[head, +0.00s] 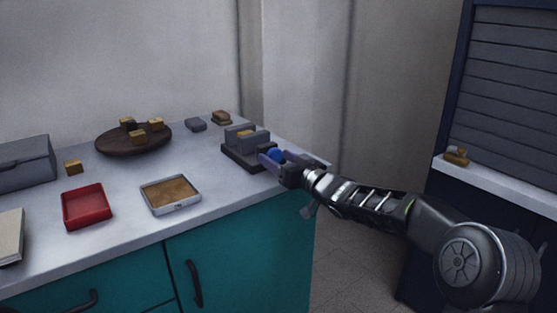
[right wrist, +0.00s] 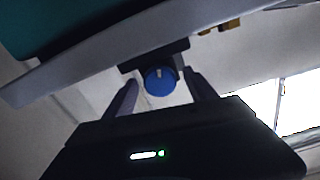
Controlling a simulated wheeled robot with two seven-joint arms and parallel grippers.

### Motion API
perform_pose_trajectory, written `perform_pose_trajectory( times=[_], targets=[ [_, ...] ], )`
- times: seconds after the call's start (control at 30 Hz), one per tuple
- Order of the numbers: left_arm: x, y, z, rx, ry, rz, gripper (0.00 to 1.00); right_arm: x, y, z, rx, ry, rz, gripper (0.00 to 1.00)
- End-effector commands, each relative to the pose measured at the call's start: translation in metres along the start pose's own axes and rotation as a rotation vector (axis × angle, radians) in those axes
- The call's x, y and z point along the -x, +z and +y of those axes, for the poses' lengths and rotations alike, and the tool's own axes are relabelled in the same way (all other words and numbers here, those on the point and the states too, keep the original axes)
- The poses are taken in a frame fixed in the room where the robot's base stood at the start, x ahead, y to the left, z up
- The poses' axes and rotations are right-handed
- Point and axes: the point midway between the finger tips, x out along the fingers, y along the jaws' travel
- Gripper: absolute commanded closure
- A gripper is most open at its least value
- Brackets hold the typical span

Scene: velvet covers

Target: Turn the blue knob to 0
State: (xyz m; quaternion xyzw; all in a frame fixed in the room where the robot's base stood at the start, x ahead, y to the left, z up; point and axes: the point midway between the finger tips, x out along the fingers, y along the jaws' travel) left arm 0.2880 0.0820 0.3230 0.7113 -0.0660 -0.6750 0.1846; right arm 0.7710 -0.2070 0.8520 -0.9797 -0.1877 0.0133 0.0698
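The blue knob (head: 274,155) sits on the right side of a dark grey device (head: 240,154) near the right end of the counter. In the right wrist view the knob (right wrist: 160,81) shows a pale pointer line at its upper edge; no scale numbers can be read. My right gripper (head: 272,160) is at the knob, its fingers apart on either side. In the right wrist view gaps show between the knob and both fingers of the gripper (right wrist: 160,92). My left gripper is not in view.
The white counter (head: 120,225) holds a red tray (head: 87,222), a metal-rimmed tray (head: 145,206), a round brown board (head: 110,143) with small blocks, and a grey box (head: 25,178). A dark shuttered cabinet (head: 515,60) with a white ledge stands at right.

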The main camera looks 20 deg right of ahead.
Motion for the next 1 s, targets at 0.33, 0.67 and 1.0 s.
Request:
perform_pose_trajectory(
  times=[0.33, 0.67, 1.0],
  targets=[
    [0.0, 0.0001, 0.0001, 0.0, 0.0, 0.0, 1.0, 0.0003, 0.0001, 0.0002, 0.0, 0.0, 0.0, 0.63],
    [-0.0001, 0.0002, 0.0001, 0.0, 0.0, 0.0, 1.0, 0.0004, 0.0002, 0.0002, 0.0, 0.0, 0.0, 0.9],
    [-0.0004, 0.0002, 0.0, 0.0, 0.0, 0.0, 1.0, 0.0004, 0.0005, 0.0002, 0.014, 0.0, 0.0, 0.97]
  ],
)
